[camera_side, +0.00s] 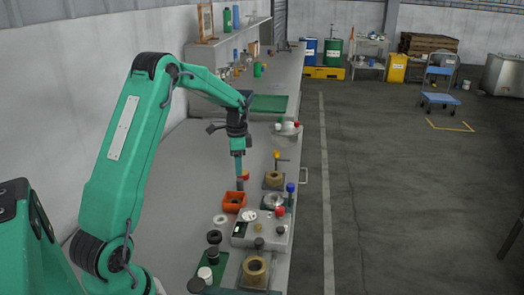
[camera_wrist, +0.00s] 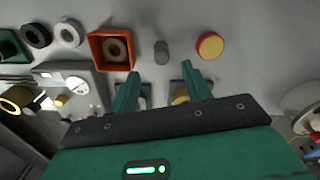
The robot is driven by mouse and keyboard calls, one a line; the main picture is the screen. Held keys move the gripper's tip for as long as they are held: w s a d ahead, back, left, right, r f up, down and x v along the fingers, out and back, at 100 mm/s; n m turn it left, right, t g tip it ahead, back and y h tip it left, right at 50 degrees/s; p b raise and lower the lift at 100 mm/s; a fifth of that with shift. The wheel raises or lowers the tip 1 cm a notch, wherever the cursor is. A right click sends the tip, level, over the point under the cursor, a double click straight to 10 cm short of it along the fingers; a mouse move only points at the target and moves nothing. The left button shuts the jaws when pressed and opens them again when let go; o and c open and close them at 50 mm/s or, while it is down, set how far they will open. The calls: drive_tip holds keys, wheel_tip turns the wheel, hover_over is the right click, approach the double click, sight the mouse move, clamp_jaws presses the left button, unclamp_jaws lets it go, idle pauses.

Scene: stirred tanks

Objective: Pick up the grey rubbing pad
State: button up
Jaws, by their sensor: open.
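The small dark grey round piece, which looks like the rubbing pad (camera_wrist: 161,52), stands on the grey bench in the wrist view. It lies just beyond the gap between my fingertips, roughly centred. My gripper (camera_wrist: 160,70) is open, with a finger to either side and nothing held between them. In the side view my gripper (camera_side: 239,168) points down over the bench, and the grey pad (camera_side: 240,185) shows small below it. I cannot tell the exact height of the fingertips above it.
An orange box (camera_wrist: 91,50) holding a ring stands left of the pad. A red and yellow disc (camera_wrist: 210,45) lies close on its right. A white ring (camera_wrist: 68,34) and a dark ring (camera_wrist: 37,36) lie farther left. A grey unit with a dial (camera_side: 258,233) stands nearby.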

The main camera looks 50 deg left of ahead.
sight(240, 180)
drive_tip(key=shift+f, duration=1.3)
drive_tip(key=shift+f, duration=0.1)
drive_tip(key=shift+w+f, duration=0.1)
drive_tip(key=shift+f, duration=2.4)
clamp_jaws()
